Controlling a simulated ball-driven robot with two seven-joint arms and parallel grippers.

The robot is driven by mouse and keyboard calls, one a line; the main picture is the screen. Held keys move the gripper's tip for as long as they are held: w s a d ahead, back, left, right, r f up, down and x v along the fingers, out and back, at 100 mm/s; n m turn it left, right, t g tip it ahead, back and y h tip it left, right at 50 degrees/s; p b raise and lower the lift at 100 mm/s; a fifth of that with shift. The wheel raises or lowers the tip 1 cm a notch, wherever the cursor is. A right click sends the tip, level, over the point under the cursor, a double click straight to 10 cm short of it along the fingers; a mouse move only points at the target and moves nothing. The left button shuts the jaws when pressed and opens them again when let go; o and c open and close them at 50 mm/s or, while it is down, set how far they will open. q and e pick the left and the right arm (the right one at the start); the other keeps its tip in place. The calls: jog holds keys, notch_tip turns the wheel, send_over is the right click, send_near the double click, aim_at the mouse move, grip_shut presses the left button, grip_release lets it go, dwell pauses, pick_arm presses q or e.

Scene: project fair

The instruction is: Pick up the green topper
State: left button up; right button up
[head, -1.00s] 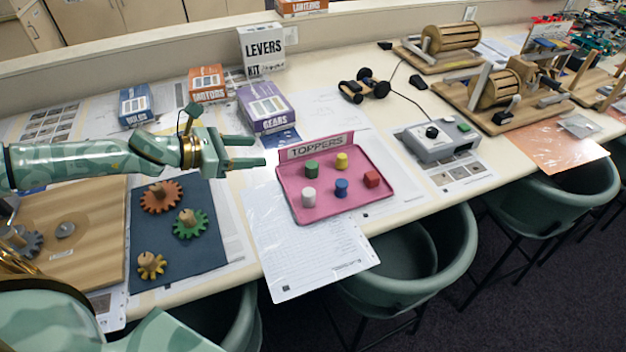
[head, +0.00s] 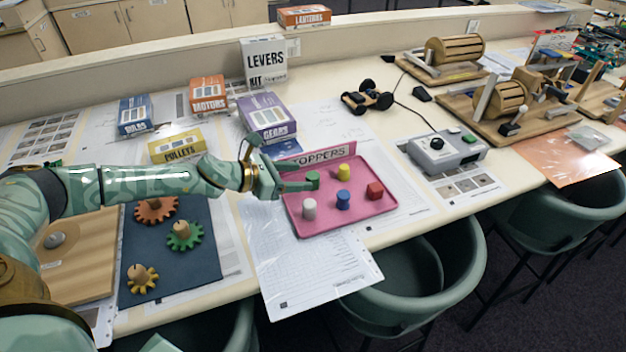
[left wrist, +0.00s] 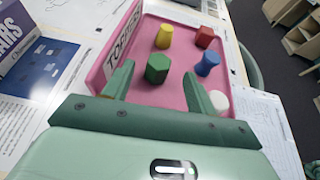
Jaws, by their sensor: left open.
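The green topper (head: 312,178) stands in the pink tray (head: 348,222), near its back left, by the TOPPERS sign. My left gripper (head: 302,178) is open at the tray's left side, its fingertips close to the green topper. In the left wrist view the green topper (left wrist: 157,68) stands just ahead of and between the open fingers (left wrist: 158,80); I cannot tell if they touch it. A yellow topper (head: 344,172), a white one (head: 309,208), a blue one (head: 343,200) and a red one (head: 375,190) share the tray. My right gripper is out of view.
The TOPPERS sign (head: 322,155) stands along the tray's back edge. The purple gears box (head: 267,117) is behind it. Gears lie on a dark mat (head: 200,262) to the left. A grey control box (head: 445,150) stands to the right. Chairs line the table's front.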

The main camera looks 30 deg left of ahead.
aim_at(308, 177)
pick_arm(q)
jog(key=b+x, duration=0.1)
jog(key=x, duration=0.4)
jog(key=shift+w+d+f, duration=0.1)
jog(key=shift+w+f, duration=0.1)
jog(key=shift+s, duration=0.1)
jog(key=shift+c, duration=0.4)
jog(key=c, duration=1)
